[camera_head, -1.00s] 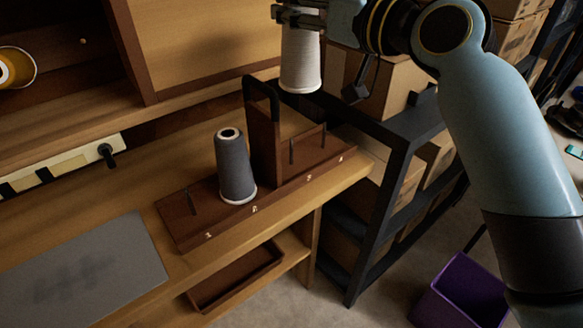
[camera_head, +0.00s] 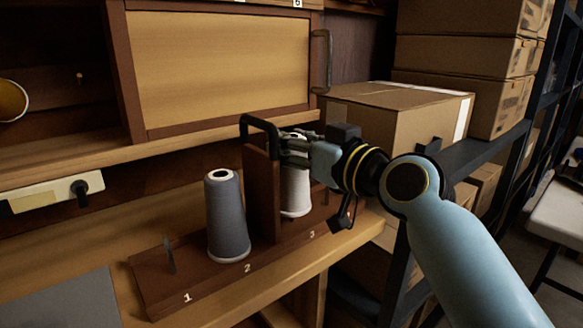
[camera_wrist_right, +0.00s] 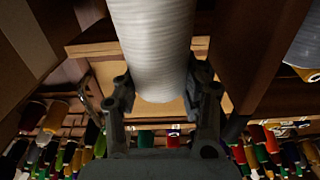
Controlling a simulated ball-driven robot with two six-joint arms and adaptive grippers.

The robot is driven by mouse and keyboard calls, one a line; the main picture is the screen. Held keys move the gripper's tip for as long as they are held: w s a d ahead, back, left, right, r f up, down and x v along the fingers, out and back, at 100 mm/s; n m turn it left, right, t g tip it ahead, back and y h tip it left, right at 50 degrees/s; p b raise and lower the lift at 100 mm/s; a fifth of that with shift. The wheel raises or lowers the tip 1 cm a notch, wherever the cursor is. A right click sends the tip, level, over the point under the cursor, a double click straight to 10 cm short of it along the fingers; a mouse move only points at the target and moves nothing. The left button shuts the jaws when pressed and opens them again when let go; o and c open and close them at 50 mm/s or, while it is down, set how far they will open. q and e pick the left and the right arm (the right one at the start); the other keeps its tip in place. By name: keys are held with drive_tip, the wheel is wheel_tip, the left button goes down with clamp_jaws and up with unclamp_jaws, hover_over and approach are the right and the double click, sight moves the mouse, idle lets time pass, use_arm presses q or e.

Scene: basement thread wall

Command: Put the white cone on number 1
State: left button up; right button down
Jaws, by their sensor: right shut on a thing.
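The white cone (camera_head: 295,190) is in my right gripper (camera_head: 296,150), which is shut around its upper part. In the head view it is upright, behind and right of the rack's handled divider, near number 3. I cannot tell whether its base touches the rack. In the right wrist view the white cone (camera_wrist_right: 152,45) sits between the fingers of my right gripper (camera_wrist_right: 163,82). The wooden rack (camera_head: 150,278) has number 1 (camera_head: 187,297) at its left end, with a bare dark peg (camera_head: 169,254). My left gripper is not in view.
A grey cone (camera_head: 226,215) stands at number 2, between the bare peg and the tall divider (camera_head: 262,190) with its black handle. A cardboard box (camera_head: 395,110) and a dark shelf frame stand right. A grey mat (camera_head: 75,300) lies left on the bench.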

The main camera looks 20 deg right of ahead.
drive_tip(key=shift+f+b, duration=0.3)
drive_tip(key=shift+f, duration=1.15)
drive_tip(key=c, duration=0.8)
unclamp_jaws()
drive_tip(key=shift+o, duration=0.2)
drive_tip(key=v, duration=1.2)
